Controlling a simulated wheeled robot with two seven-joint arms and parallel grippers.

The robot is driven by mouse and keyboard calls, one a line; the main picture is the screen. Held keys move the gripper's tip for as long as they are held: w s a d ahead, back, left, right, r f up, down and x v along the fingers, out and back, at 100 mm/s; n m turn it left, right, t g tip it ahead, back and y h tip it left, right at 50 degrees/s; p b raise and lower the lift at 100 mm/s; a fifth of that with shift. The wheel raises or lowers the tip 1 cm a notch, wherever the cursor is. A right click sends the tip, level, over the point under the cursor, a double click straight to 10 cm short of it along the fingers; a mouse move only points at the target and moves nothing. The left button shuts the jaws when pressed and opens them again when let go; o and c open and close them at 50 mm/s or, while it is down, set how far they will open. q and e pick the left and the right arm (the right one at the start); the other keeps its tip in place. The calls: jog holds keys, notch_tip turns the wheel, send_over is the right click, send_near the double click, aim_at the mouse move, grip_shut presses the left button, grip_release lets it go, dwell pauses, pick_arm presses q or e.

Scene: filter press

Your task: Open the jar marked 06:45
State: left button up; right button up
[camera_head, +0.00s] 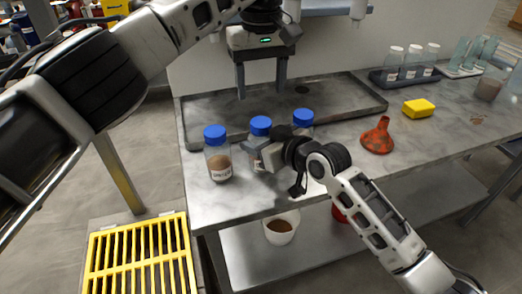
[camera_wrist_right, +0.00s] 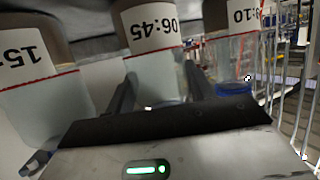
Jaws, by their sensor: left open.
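Three clear jars with blue lids and brown sediment stand in a row near the table's front: the left jar (camera_head: 217,160), the middle jar (camera_head: 258,140) and the right jar (camera_head: 303,119). The right wrist view is upside down and shows the jar marked 06:45 (camera_wrist_right: 153,75) in the centre, which appears to be the middle jar. My right gripper (camera_head: 265,158) has its fingers on both sides of this jar, seemingly closed on its body; they also show in the wrist view (camera_wrist_right: 158,95). My left gripper (camera_head: 261,93) is open, pointing down, empty, above the middle jar's blue lid.
A grey tray (camera_head: 345,90) lies behind the jars. An orange funnel (camera_head: 377,137) and a yellow sponge (camera_head: 418,107) are to the right. Neighbouring jars marked 15:… (camera_wrist_right: 35,80) and …:10 (camera_wrist_right: 235,55) stand close beside the fingers. A white bucket (camera_head: 281,230) is below.

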aim_at(261, 122)
grip_shut()
pick_arm(q)
jog(key=m, duration=0.8)
jog(key=shift+m, duration=0.4)
jog(key=m, duration=3.1)
jog(key=shift+f+m, duration=0.4)
jog(key=shift+f, duration=3.6)
